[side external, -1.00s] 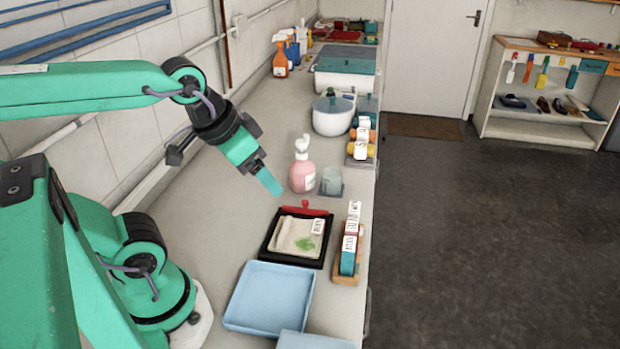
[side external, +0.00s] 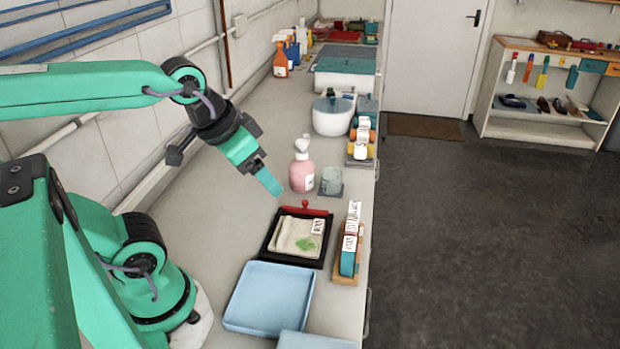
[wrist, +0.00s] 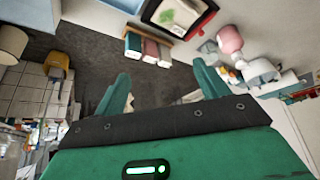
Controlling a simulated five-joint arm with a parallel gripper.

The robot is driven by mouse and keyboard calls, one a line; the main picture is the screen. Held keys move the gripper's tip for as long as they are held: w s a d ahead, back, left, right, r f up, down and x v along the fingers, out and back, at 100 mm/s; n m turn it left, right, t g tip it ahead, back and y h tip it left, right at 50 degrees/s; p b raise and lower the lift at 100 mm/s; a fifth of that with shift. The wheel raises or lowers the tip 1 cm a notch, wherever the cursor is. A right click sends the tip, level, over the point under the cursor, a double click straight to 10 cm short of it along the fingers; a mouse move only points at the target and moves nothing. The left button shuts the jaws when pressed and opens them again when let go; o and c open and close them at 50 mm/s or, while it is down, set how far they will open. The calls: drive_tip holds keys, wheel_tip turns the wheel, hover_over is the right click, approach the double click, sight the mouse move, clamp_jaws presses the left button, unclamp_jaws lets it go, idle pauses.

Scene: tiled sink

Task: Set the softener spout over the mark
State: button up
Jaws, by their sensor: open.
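The softener is a pink bottle (side external: 302,177) with a white pump top (side external: 302,144), upright on the counter in the side view. It also shows at the upper right of the wrist view as a pink bottle (wrist: 229,39). A folded cream cloth (side external: 293,230) with a green mark (side external: 306,244) and a small printed label lies in a black tray (side external: 272,251) with a red handle. My gripper (side external: 272,184) is above the counter, left of the bottle and behind the tray. In the wrist view its two fingers (wrist: 161,75) are spread, with nothing between them.
A cup (side external: 332,179) stands on a small dark base just right of the bottle. A wooden rack of labelled blocks (side external: 348,255) is right of the tray, and a blue tray (side external: 270,298) is in front. The counter left of the black tray is clear.

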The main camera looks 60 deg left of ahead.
drive_tip(key=shift+w+r, duration=0.1)
drive_tip(key=c, duration=0.6)
drive_tip(key=shift+w+a+r, duration=0.2)
drive_tip(key=shift+w+r, duration=0.1)
drive_tip(key=shift+w, duration=0.1)
drive_tip(key=shift+c, duration=0.9)
drive_tip(key=w+a+r+n+g, duration=0.2)
drive_tip(key=w+a, duration=0.3)
drive_tip(key=w, duration=0.3)
drive_tip(key=w+a+r+n+g, duration=0.1)
drive_tip(key=w+a+r+n, duration=0.15)
drive_tip(key=w+a, duration=0.45)
drive_tip(key=w+a+f+n+g, duration=0.1)
drive_tip(key=w+a+f, duration=0.2)
drive_tip(key=w+a, duration=0.1)
drive_tip(key=w+a+f+n, duration=0.2)
drive_tip(key=w+a+f, duration=0.1)
drive_tip(key=a, duration=0.3)
drive_tip(key=w+a+f+n+g, duration=0.1)
drive_tip(key=w+a+f, duration=0.3)
drive_tip(key=w+a, duration=0.1)
drive_tip(key=shift+n+g, duration=0.25)
drive_tip(key=shift+g, duration=0.05)
